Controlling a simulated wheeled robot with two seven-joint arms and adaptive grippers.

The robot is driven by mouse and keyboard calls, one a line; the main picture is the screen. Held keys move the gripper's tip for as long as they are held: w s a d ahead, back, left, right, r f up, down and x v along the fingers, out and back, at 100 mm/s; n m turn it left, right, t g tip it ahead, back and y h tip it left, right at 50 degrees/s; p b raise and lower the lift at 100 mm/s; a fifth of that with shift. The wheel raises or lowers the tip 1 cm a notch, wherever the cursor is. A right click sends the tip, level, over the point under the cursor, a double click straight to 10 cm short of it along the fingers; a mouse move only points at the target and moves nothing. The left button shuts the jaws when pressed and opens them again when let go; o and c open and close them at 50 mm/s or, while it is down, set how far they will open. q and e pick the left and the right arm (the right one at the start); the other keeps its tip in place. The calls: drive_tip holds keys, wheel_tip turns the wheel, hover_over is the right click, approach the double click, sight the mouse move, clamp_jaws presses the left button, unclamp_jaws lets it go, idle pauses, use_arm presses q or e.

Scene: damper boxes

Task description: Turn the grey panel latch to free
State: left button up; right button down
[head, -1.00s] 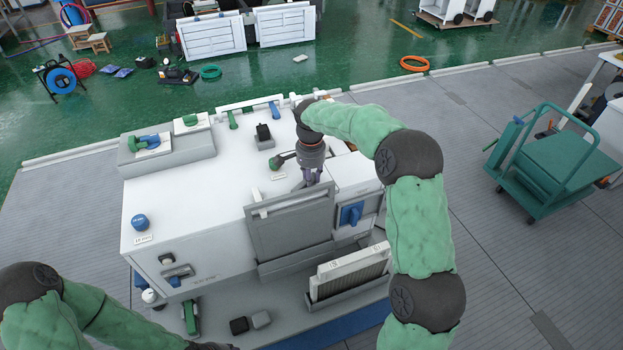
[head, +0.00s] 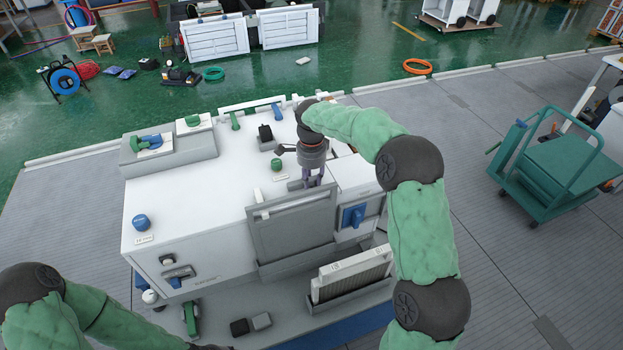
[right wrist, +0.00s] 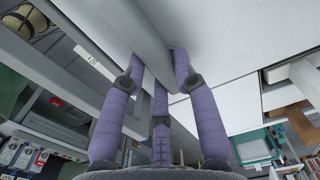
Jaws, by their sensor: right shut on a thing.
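The grey panel (head: 293,228) stands upright on the front of the white box. My right gripper (head: 313,180) points down at the panel's top edge, with its purple fingers closed around a grey bar-shaped latch (head: 295,185). In the right wrist view the latch (right wrist: 140,28) is a long grey bar between the purple fingers (right wrist: 155,80), which touch it on both sides. The fingers and wrist hide part of the latch in the head view. My left arm shows at the lower left, and its gripper is out of view.
The white box top (head: 195,200) carries a green knob (head: 278,165), a black knob (head: 265,132) and a blue knob (head: 140,222). A blue switch (head: 353,215) is right of the panel. A white filter (head: 355,275) stands in a tray in front.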

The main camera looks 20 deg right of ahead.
sight(312, 180)
drive_tip(key=c, duration=0.9)
unclamp_jaws()
drive_tip(key=shift+c, duration=0.2)
drive_tip(key=shift+r, duration=0.1)
wheel_tip(312, 180, up, 12)
drive_tip(key=shift+f, duration=0.2)
